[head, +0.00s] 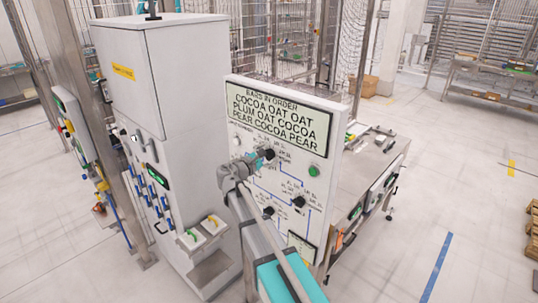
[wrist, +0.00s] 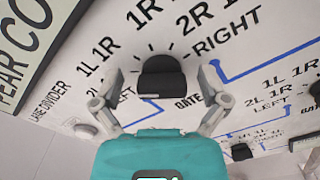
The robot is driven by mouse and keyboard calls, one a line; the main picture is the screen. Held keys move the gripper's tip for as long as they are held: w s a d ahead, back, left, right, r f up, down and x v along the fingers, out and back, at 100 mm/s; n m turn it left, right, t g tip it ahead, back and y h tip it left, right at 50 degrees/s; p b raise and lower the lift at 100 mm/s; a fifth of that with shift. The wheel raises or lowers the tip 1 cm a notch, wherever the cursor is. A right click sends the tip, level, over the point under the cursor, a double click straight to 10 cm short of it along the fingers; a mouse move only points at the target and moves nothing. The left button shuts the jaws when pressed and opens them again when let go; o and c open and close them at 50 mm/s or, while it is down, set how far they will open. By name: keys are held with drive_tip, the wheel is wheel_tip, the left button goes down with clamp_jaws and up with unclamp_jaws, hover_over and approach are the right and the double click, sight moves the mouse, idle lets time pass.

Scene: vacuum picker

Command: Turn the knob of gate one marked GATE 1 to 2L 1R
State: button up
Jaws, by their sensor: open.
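A black knob (wrist: 161,77) sits on the white panel (wrist: 100,30) in the middle of the wrist view. Ticks and printed labels surround it, among them 1L 1R, 1R, 2R and RIGHT. A GATE label beneath it is partly covered, and its number is hidden. I cannot tell which mark the knob points to. My gripper (wrist: 160,82) is open, with one finger on each side of the knob and a gap showing on both sides. In the head view my gripper (head: 262,157) is at the panel's upper knob, which it largely covers.
Two lower black knobs (head: 298,201) (head: 268,212) are on the same panel. A display (head: 280,120) above lists bars in order. A green button (head: 313,171) is at the panel's right. A tall white cabinet (head: 165,80) stands left, a metal table (head: 365,170) right.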

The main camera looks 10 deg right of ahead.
drive_tip(key=shift+s, duration=0.1)
drive_tip(key=v, duration=1.2)
idle(0.4)
drive_tip(key=s+d+f+m+g+y+b, duration=0.3)
drive_tip(key=s+d+f+m+b, duration=0.15)
drive_tip(key=f, duration=0.55)
drive_tip(key=s+d+f+m+g+y+b, duration=0.2)
drive_tip(key=s+d+f+m+g+b, duration=0.25)
drive_tip(key=f, duration=0.45)
drive_tip(key=s+f+m+g+y+b, duration=0.3)
drive_tip(key=s+f+m+y+b, duration=0.3)
drive_tip(key=s+f+m+y, duration=0.3)
drive_tip(key=s+f, duration=0.4)
drive_tip(key=f, duration=0.1)
drive_tip(key=shift+d+f+y, duration=0.2)
drive_tip(key=shift+f+y, duration=0.1)
drive_tip(key=shift+f, duration=0.05)
idle(0.4)
